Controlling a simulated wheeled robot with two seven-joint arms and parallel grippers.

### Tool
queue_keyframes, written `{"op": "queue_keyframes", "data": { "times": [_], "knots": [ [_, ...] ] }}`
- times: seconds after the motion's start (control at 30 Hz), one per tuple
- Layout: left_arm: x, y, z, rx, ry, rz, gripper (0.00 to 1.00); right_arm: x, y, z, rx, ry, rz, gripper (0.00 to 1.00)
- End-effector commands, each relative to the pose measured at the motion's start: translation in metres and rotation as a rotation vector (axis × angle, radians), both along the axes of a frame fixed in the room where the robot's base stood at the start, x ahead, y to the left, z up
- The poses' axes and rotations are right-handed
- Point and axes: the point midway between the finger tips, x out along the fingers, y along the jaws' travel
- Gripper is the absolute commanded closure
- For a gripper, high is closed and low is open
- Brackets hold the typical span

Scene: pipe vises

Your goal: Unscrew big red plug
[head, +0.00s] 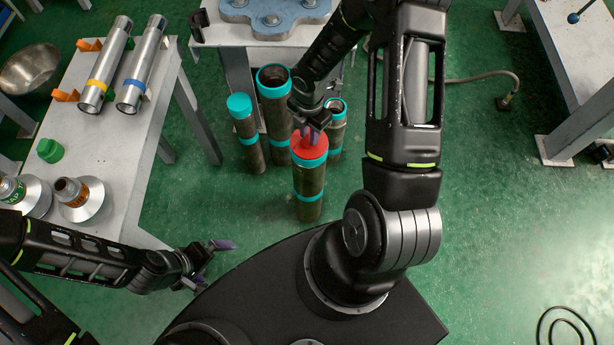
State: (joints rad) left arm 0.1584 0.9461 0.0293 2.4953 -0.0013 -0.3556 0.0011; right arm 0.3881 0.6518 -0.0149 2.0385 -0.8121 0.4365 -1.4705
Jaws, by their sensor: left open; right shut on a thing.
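The big red plug (309,147) sits on the top end of an upright dark pipe (308,207) with teal bands, standing on the green floor. My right gripper (312,133) reaches down from above and is shut on the red plug. Its fingers cover part of the plug's top, so the grip itself is partly hidden. My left gripper (214,262) is open and empty at the lower left, well apart from the pipe.
Several other upright pipes with teal bands, such as a wide open one (274,107), stand close behind the plugged pipe. A grey table (135,150) at left holds two metal cylinders, a green cap (50,150) and metal fittings. The floor at right is mostly clear.

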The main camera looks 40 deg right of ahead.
Motion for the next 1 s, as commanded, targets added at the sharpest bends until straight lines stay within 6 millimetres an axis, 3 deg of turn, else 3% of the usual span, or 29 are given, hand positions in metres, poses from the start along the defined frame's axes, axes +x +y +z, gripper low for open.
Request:
{"op": "queue_keyframes", "data": {
  "times": [0.47, 1.0],
  "knots": [
    [0.000, 0.000, 0.007, 0.000, 0.000, 0.000, 0.00, 0.000, 0.000, 0.001, 0.001, 0.001, 0.090, 1.00],
    [-0.004, 0.002, 0.062, 0.007, 0.013, 0.002, 0.00, -0.001, 0.000, 0.006, 0.002, 0.002, 0.885, 1.00]
  ]
}}
